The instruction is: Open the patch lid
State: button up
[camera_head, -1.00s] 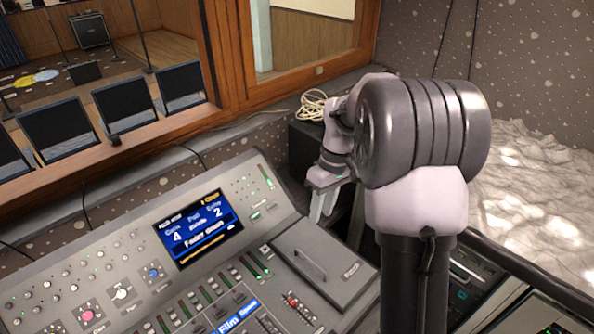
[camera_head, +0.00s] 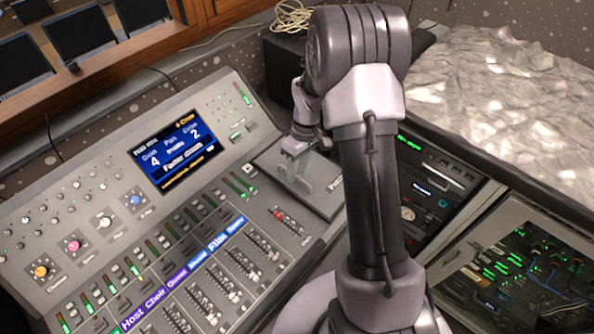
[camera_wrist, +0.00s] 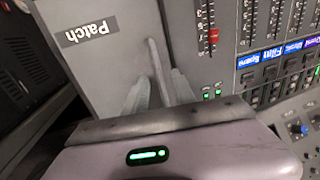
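The patch lid (camera_head: 322,202) is a flat grey panel at the right end of the mixing console, lying shut. In the wrist view the lid (camera_wrist: 110,75) carries a "Patch" label and a thin raised bar handle (camera_wrist: 157,62). My gripper (camera_head: 298,178) is over the lid at the handle, partly hidden by my arm in the head view. In the wrist view my gripper (camera_wrist: 160,88) has its fingers apart, one on each side of the handle. I cannot tell whether either finger touches it.
The console's screen (camera_head: 167,150) and rows of faders lie left of the lid. A red-capped fader (camera_wrist: 213,37) is close beside it. A rack with green lights (camera_head: 430,190) is to the right. A dark box (camera_head: 283,68) with a coiled cable stands behind.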

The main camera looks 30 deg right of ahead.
jog(key=shift+c, duration=0.2)
grip_shut()
dwell(1.2)
